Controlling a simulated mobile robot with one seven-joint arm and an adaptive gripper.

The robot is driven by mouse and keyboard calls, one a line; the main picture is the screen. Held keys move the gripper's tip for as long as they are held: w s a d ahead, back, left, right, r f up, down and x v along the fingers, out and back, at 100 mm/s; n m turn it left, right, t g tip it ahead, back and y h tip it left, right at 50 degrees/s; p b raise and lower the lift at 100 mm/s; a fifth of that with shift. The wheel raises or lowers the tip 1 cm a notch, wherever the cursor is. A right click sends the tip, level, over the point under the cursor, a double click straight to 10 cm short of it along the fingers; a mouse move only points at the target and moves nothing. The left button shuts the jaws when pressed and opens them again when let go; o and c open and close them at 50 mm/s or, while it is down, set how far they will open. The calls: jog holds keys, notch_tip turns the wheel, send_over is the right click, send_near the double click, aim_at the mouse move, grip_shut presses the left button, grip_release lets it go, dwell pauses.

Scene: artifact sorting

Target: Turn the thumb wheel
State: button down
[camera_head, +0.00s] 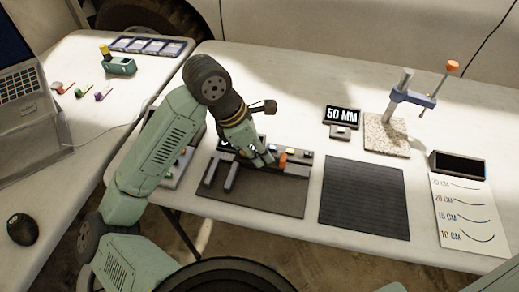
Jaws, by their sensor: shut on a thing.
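A dark caliper-like device (232,172) with two upright jaws lies on a dark mat (250,197) on the white table.
Right of the mat lies a black ribbed pad (365,198). Behind it stand a "50 MM" display (342,115) and a clamp stand on a speckled base (387,136). A sheet with length marks (466,212) lies at the right. A laptop (25,95) is on the left table.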

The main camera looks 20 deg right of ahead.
jog(key=b, duration=0.3)
jog(key=shift+f+n, duration=0.3)
jog(key=shift+f, duration=0.1)
jog(key=b, duration=0.2)
jog(key=shift+n+b, duration=0.3)
jog(key=shift+b, duration=0.1)
jog(key=shift+s+r+t+b, duration=0.1)
jog(key=shift+r+t+b, duration=0.2)
jog(key=shift+b, duration=0.1)
jog(key=shift+r, duration=0.1)
jog(key=c, duration=1.4)
grip_release()
